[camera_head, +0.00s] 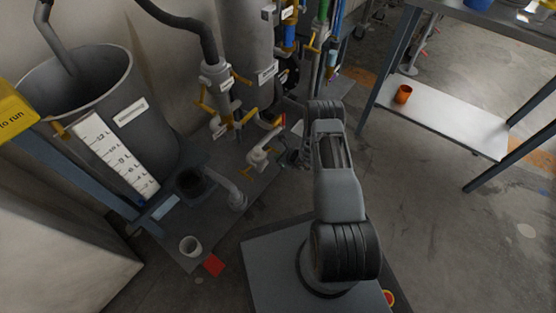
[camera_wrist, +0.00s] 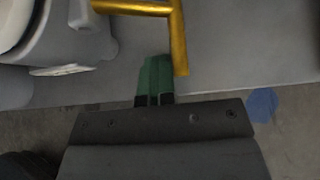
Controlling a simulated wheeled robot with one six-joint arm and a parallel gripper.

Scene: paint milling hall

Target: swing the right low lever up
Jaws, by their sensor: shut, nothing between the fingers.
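A yellow lever (camera_wrist: 180,45) shows in the wrist view, with a bar running left from it towards a rounded grey-white fitting (camera_wrist: 60,25). I cannot tell which of these is the lever in the wrist view. My arm mostly hides my gripper in the head view.
A large grey tank (camera_head: 150,120) with a level scale stands at left. A white cup (camera_head: 190,246) and a red square (camera_head: 214,265) lie near the grey base plate's front. A table with an orange cup (camera_head: 403,94) on its lower shelf stands right. Floor between is clear.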

